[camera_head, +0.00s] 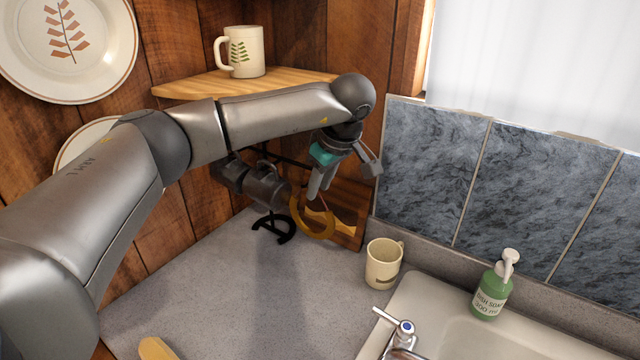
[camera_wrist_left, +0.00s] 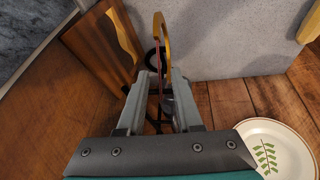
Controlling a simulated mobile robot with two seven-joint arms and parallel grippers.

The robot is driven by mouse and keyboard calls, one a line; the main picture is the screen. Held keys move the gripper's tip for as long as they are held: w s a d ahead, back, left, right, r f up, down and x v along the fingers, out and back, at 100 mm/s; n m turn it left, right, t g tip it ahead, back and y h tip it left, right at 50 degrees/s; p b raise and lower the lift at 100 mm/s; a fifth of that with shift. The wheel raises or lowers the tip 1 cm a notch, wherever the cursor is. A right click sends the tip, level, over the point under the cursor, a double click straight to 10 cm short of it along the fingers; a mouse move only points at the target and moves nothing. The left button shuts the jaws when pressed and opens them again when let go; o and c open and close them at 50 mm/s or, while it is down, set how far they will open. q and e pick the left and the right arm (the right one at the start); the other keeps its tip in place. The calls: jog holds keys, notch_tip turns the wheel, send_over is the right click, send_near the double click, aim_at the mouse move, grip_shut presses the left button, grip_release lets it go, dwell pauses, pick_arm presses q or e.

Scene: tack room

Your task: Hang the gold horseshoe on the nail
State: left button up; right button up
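The gold horseshoe (camera_head: 328,232) is below my left gripper (camera_head: 320,192) in the head view, its curve downward. It shows nearly edge-on just beyond the fingertips in the left wrist view (camera_wrist_left: 166,40). A thin reddish-brown strip runs from the horseshoe down between the fingers. The fingers (camera_wrist_left: 163,80) are apart, with background visible between them; I see no clear grip on the horseshoe. A black curved piece (camera_head: 285,237) is beside the horseshoe. I cannot make out a nail in either view. My right gripper is not in view.
A brown wooden board (camera_head: 346,200) stands close behind the horseshoe. A cream mug (camera_head: 383,268), sink (camera_head: 460,335) and green soap bottle (camera_head: 490,292) are to the right. A corner shelf (camera_head: 190,88) holding another mug (camera_head: 246,52) is above my forearm. The counter's middle is clear.

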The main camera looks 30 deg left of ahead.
pick_arm(q)
jog(key=b+v, duration=0.1)
jog(key=v, duration=1.4)
jog(key=shift+s+d, duration=0.25)
jog(key=shift+s, duration=0.1)
